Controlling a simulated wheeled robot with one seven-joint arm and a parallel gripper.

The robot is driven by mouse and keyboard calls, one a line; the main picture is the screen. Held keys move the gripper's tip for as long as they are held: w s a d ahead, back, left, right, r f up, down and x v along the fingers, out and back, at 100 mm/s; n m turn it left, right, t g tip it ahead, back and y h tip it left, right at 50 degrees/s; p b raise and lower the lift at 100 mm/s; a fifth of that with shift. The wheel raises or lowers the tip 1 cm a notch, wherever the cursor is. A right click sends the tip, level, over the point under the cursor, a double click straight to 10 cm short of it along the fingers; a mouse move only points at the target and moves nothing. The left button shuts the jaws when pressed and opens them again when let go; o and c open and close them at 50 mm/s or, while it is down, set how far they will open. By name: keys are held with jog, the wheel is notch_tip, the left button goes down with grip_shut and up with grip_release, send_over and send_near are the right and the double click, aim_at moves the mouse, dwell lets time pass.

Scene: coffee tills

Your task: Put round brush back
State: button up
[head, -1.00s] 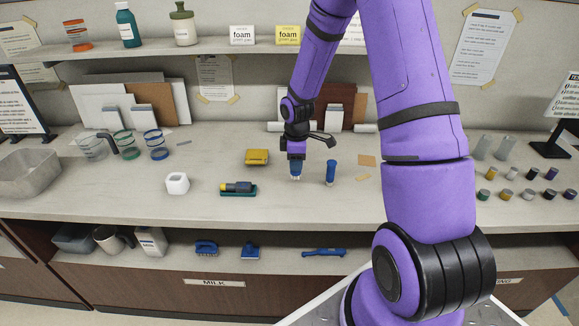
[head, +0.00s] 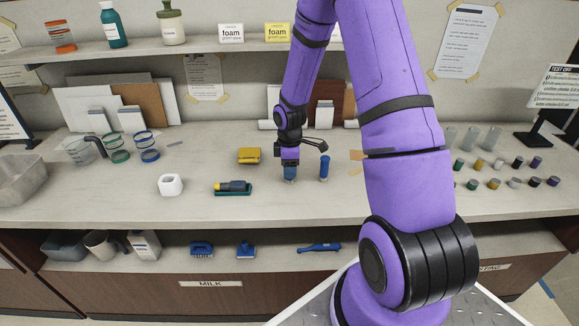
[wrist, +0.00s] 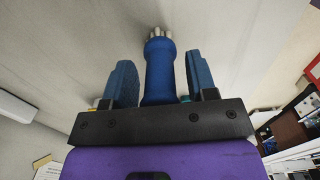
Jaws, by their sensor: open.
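A green tray (head: 217,191) with a blue-and-yellow tool, a yellow block (head: 249,156) and a white cup (head: 171,185) stand left of my gripper. Several small jars (head: 497,182) stand right. Blue brushes (head: 202,249) lie on the lower shelf. The front counter is clear.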

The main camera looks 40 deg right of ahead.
notch_tip(320, 180, up, 12)
jog(key=shift+r, duration=0.15)
jog(key=s+a+r+m+t+h, duration=0.1)
jog(key=s+a+r+m, duration=0.3)
jog(key=r, duration=0.4)
jog(key=s+a+r+m+t, duration=0.1)
jog(key=s+a+r, duration=0.3)
jog(key=r, duration=0.5)
jog(key=s+a+r+m+t, duration=0.1)
jog(key=s+a+r+m, duration=0.1)
jog(key=s, duration=0.7)
jog(key=s+a+r+m+t+y, duration=0.1)
jog(key=s+a+r+m+t, duration=0.1)
jog(key=s+r, duration=0.4)
jog(key=s+a+m, duration=0.1)
jog(key=s+m, duration=0.1)
jog(key=s, duration=0.1)
jog(key=shift+s, duration=0.3)
